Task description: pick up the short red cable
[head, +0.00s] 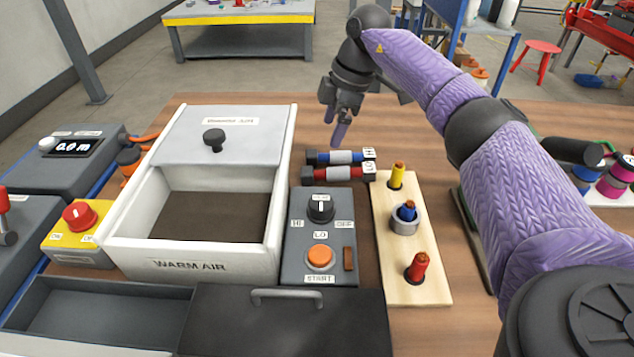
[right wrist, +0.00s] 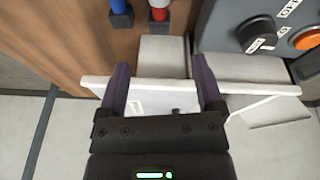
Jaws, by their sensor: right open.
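The short red cable (head: 345,174) lies on the wooden table behind the control box, with a grey middle band, dark ends and a white tag. A matching blue cable (head: 340,157) lies parallel just behind it. Ends of the red cable (right wrist: 158,10) and blue cable (right wrist: 117,12) show at the top of the right wrist view. My right gripper (head: 340,128) is above the table, just behind the blue cable, fingers pointing down. In the right wrist view its fingers (right wrist: 161,65) are apart and hold nothing. My left gripper is not in view.
The white warm-air box (head: 255,170) stands left of the cables. The control box (head: 320,235) with knob and orange button is just in front. A wooden board (head: 437,292) with yellow, blue and red pegs lies to the right. Bare table (head: 290,118) lies behind.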

